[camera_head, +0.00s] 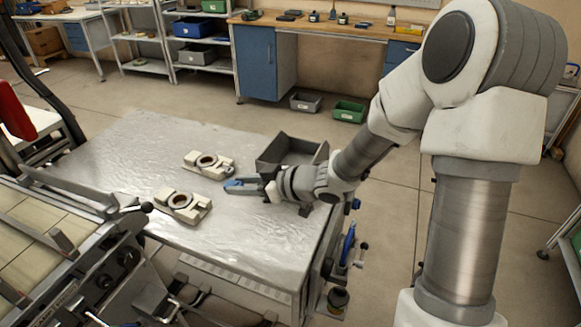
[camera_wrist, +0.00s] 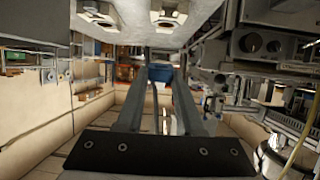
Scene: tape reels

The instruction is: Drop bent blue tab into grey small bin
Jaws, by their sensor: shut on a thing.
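The bent blue tab (camera_head: 234,183) is held by my gripper (camera_head: 257,186) at the right part of the metal table. In the wrist view the tab (camera_wrist: 160,72) shows as a blue patch at the tips of the two long fingers of my gripper (camera_wrist: 159,83). The gripper is shut on it. The grey small bin (camera_head: 291,147) stands just behind and to the right of the gripper, near the table's right edge. Its front lower part is partly hidden by my wrist. I cannot tell the tab's exact height above the table.
Two cream tape-reel parts, one farther back (camera_head: 208,162) and one nearer (camera_head: 183,204), lie on the metal table (camera_head: 140,150) left of the gripper. A grey machine (camera_head: 90,270) borders the table at the left front. The back left of the tabletop is clear.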

